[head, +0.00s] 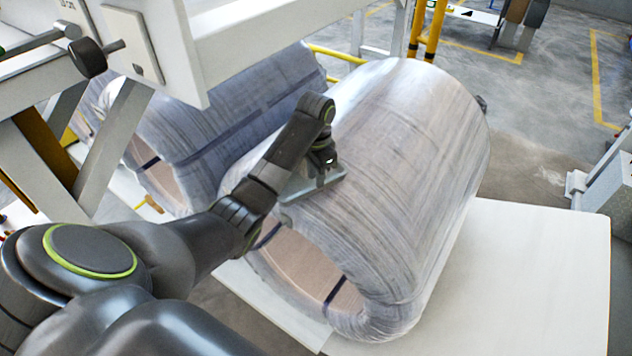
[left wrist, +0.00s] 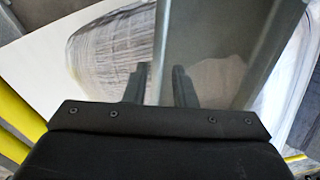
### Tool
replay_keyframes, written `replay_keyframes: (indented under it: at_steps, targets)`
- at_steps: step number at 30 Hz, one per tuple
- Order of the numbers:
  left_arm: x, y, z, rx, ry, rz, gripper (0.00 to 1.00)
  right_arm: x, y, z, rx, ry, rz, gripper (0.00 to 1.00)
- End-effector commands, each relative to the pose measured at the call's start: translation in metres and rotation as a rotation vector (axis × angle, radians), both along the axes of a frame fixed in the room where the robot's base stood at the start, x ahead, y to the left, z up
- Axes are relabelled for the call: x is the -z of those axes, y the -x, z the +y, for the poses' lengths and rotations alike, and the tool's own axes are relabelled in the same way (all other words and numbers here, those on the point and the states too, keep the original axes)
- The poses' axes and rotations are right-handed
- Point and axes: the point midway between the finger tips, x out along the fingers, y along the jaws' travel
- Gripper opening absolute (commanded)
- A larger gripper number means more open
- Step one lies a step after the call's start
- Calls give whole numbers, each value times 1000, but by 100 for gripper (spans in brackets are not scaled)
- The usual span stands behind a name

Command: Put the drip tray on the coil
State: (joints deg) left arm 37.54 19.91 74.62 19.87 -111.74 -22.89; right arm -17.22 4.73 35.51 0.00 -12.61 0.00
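The front coil (head: 400,150) is a large grey wrapped cylinder lying on a white surface, its open end facing the lower left. The drip tray (head: 318,187), a grey metal piece, shows only in part under my left gripper (head: 325,162), at the upper edge of that end. It looks very close to the coil; contact is unclear. In the left wrist view the tray (left wrist: 225,40) is a grey sheet, its edge between the two fingers (left wrist: 160,80). The fingers stand slightly apart; whether they press on it is unclear. My right gripper is not in view.
A second wrapped coil (head: 225,115) lies just left of the front one. A white machine frame (head: 280,30) stands above and left. The white surface (head: 530,260) is bare at right. Yellow posts (head: 427,30) stand behind the coils.

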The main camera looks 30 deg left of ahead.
Motion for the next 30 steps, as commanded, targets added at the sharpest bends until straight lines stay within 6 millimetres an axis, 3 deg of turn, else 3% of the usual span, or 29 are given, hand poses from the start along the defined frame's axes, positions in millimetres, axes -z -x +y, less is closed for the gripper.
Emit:
replay_keyframes:
  at_steps: [2,4,15,21,30]
  targets:
    - [-20,-2,0,2,-1,-7,24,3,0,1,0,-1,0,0]
    - [-36,0,0,1,0,-1,24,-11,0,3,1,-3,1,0]
    - [-79,0,-1,0,1,0,24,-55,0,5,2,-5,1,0]
    - [-91,0,-1,0,1,0,24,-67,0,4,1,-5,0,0]
    - [-94,0,-1,0,1,0,24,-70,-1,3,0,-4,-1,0]
